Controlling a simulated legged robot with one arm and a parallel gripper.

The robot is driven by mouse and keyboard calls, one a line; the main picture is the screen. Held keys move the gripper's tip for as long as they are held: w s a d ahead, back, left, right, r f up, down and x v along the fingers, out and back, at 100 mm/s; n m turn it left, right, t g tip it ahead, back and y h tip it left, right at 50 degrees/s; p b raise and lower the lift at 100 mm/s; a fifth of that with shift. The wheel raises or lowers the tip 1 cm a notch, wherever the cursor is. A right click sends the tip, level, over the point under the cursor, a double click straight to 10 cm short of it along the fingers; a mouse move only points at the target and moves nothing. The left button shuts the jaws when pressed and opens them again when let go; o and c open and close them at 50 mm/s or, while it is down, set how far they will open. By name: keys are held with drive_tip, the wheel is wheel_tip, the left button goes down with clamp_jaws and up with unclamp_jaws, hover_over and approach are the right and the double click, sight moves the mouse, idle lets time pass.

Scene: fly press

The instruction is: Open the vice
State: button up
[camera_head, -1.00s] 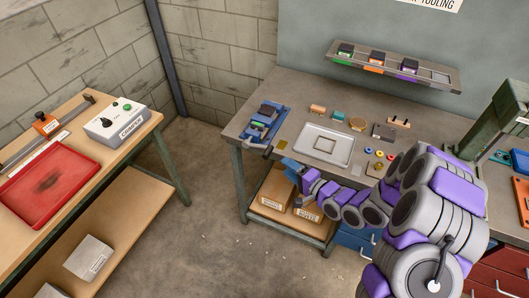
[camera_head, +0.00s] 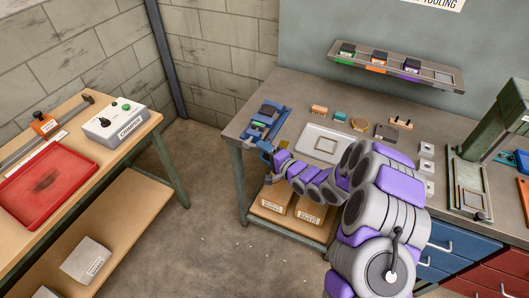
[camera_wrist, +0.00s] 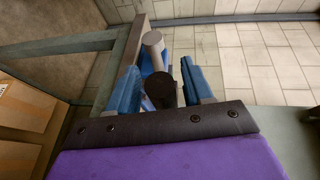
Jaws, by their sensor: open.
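The blue vice (camera_head: 266,122) sits on the left end of the grey workbench, with a dark block at its top. My gripper (camera_head: 272,157) is at the bench's front left edge, just below the vice's front. In the wrist view my gripper (camera_wrist: 165,88) is open, one blue finger on each side. A dark rounded bar (camera_wrist: 188,80), apparently the vice's handle, shows between the fingers. A grey cylinder (camera_wrist: 153,42) stands just beyond it. I cannot tell whether either finger touches the bar. My arm and gripper hide much of the vice's front in the head view.
A white tray (camera_head: 310,137) and small parts lie right of the vice on the workbench (camera_head: 290,92). Boxes stand on the shelf below. A green press (camera_head: 490,130) is at the right.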

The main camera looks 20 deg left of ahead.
drive_tip(key=shift+c, duration=0.5)
clamp_jaws()
